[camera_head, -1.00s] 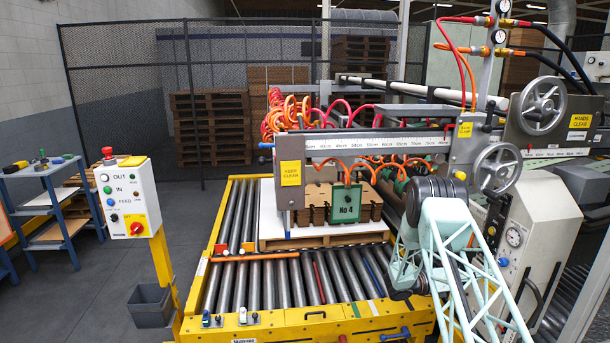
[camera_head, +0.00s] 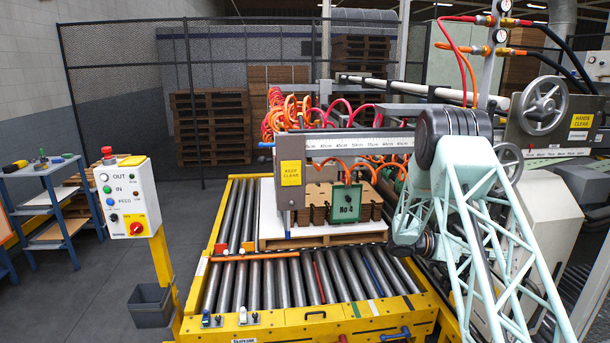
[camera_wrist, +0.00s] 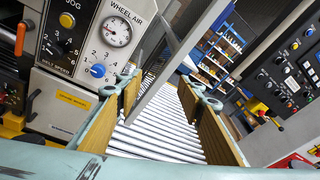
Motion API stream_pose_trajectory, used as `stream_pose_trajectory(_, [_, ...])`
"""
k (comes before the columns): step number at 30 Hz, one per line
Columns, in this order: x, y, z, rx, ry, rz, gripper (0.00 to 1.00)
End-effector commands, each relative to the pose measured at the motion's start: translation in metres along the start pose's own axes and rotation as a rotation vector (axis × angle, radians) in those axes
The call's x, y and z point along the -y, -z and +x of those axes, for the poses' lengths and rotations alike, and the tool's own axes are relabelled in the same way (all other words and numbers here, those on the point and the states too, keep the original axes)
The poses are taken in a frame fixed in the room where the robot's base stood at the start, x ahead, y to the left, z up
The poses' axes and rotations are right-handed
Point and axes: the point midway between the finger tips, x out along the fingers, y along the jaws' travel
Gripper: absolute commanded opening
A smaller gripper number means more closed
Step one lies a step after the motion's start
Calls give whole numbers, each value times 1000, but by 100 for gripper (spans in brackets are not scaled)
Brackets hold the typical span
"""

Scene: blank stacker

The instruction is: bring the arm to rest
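My gripper (camera_wrist: 162,92) shows in the wrist view as two tan-padded fingers with pale teal links. The fingers stand wide apart with nothing between them. Beyond the gap lie metal rollers, and a grey bar crosses the view there. In the head view my pale teal lattice arm (camera_head: 480,215) is folded up at the right, in front of the machine. Its dark upper joint overlaps the measuring beam in the picture. I cannot make out my gripper in the head view.
A control box (camera_head: 127,198) stands left. In the wrist view, a gauge panel (camera_wrist: 90,60) is close at left and a dark button panel (camera_wrist: 290,75) at right.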

Motion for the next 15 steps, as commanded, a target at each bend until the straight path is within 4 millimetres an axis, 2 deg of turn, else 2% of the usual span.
stream_pose_trajectory(4, [24,-14,-10,-41,6,62,35])
stream_pose_trajectory(15, [83,-38,-35,-148,28,214,35])
